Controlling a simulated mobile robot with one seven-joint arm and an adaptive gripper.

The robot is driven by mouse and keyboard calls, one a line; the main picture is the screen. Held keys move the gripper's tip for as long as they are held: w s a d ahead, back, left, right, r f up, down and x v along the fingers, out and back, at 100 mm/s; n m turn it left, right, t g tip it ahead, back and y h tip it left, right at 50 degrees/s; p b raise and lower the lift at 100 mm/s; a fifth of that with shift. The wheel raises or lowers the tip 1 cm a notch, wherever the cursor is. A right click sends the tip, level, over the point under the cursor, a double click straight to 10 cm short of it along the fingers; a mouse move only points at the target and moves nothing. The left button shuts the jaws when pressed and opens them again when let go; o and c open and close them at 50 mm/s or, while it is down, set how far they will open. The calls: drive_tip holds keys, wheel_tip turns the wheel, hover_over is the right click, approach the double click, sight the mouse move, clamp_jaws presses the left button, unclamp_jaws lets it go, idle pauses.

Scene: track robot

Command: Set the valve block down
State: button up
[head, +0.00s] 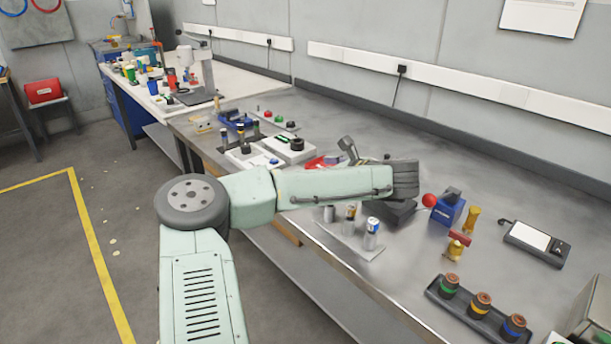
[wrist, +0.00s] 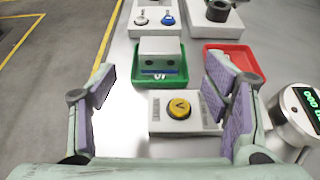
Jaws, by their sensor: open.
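A pale grey block with two dark holes and a blue stripe, which looks like the valve block (wrist: 160,52), sits in a green tray (wrist: 137,72) in the wrist view. It appears upright within the tray walls. My gripper (wrist: 161,82) is open and empty, with its purple-padded fingers wide apart. The block is beyond the fingertips and apart from both. In the head view my arm hides much of this part of the bench, and I cannot make out the block there.
A white box with a yellow button (wrist: 180,107) lies between the fingers, nearer me than the green tray. A red tray (wrist: 239,56) is to the right. A round device with a green display (wrist: 296,118) stands beside the right finger. In the head view, cans (head: 371,234) stand near the bench edge.

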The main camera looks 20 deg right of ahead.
drive_tip(key=shift+s+d+r, duration=0.2)
drive_tip(key=shift+s+r, duration=0.1)
drive_tip(key=shift+s, duration=0.35)
